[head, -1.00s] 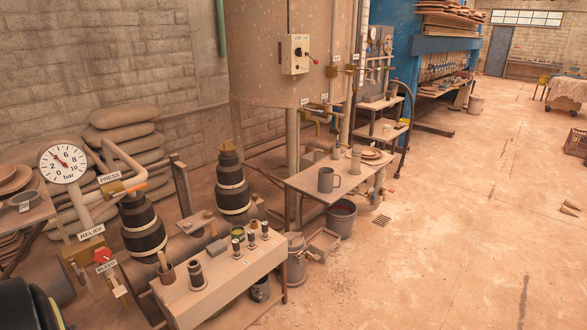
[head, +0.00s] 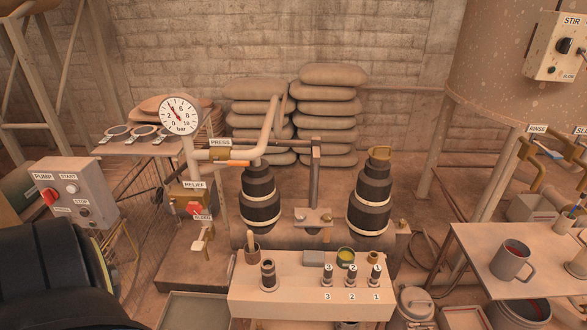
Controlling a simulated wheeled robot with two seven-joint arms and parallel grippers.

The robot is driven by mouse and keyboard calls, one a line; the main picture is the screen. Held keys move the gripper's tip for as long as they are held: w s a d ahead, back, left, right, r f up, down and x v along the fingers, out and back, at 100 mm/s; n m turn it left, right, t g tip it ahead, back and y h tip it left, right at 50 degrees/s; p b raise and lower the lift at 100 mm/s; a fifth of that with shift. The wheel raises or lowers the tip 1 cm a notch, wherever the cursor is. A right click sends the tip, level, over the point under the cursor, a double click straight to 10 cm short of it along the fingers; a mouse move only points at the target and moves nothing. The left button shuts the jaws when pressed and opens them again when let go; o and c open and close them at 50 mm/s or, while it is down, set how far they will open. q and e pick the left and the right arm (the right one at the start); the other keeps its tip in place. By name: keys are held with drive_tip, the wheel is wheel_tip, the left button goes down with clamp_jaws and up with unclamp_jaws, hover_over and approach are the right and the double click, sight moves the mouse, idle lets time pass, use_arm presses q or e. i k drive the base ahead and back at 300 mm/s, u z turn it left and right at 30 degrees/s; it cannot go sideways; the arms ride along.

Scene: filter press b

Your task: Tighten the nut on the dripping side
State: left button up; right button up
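Two black banded housings stand on a horizontal grey cylinder behind a bench. The left housing (head: 260,197) has a pipe rising from its top. The right housing (head: 370,195) carries a brass-coloured fitting (head: 379,153) on top. A bracket with bolts (head: 314,216) sits between them. I cannot make out a drip on either side, nor which fitting is the nut. On the bench (head: 300,298) stand small dark parts numbered 3 (head: 327,274), 2 (head: 352,274) and 1 (head: 374,274), with a larger dark cylinder (head: 268,274) to their left. Neither gripper shows.
A pressure gauge (head: 179,115) stands left, above the RELIEF and BLEED fittings. A pump control box (head: 75,194) is further left. A table with a mug (head: 511,260) stands right, below a large tank (head: 505,70). My own dark body part fills the lower left corner.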

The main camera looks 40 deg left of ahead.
sight(328, 218)
drive_tip(key=u, duration=1.05)
drive_tip(key=i, duration=0.85)
drive_tip(key=u, duration=0.8)
